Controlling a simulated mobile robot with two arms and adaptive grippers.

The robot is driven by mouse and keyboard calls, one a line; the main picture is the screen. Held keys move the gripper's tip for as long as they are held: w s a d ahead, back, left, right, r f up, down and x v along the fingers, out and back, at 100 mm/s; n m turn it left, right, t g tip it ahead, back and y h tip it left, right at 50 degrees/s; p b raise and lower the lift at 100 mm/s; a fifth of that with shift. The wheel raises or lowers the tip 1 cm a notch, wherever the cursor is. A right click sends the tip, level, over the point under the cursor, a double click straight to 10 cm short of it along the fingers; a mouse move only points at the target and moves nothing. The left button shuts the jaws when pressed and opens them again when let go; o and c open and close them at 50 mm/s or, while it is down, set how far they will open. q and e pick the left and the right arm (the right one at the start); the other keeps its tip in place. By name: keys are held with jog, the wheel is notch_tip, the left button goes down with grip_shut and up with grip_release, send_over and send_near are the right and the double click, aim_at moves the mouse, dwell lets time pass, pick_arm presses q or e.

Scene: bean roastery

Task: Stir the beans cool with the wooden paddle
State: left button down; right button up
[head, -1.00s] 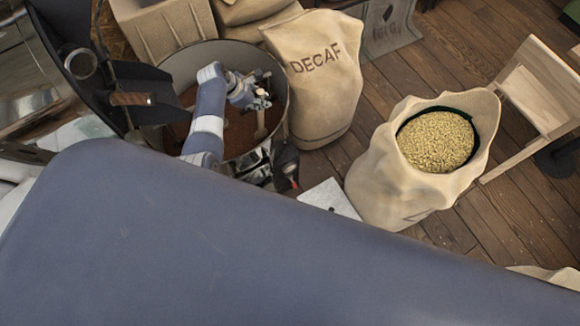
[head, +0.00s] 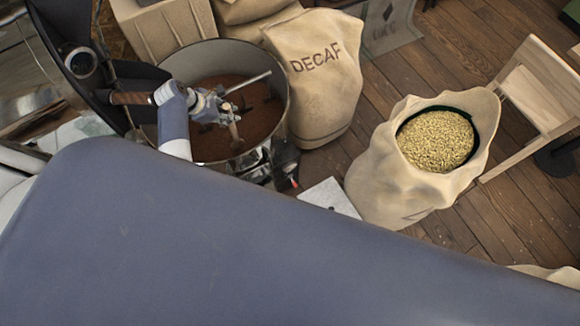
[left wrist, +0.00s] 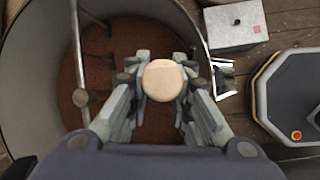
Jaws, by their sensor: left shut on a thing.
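In the head view the round metal cooling bin (head: 286,82) stands at upper left with brown beans (head: 262,115) covering its floor. My left gripper (head: 222,108) is over the bin, shut on the wooden paddle (head: 234,130). In the left wrist view the round pale end of the paddle (left wrist: 163,80) sits between the fingers of the left gripper (left wrist: 163,88). The paddle points down toward the beans; its lower end is hidden in the wrist view, and I cannot tell how deep it reaches. The right gripper is not in view.
A metal bar (head: 248,82) crosses the bin beside my gripper. The dark roaster with a wooden handle (head: 128,98) is left of the bin. A DECAF sack (head: 325,90), an open sack of pale beans (head: 385,185) and a wooden chair (head: 535,95) stand right.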

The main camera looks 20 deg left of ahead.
pick_arm(q)
notch_tip(320, 180, up, 29)
dwell(1.1)
dwell(0.4)
jog(key=shift+w+d, duration=0.1)
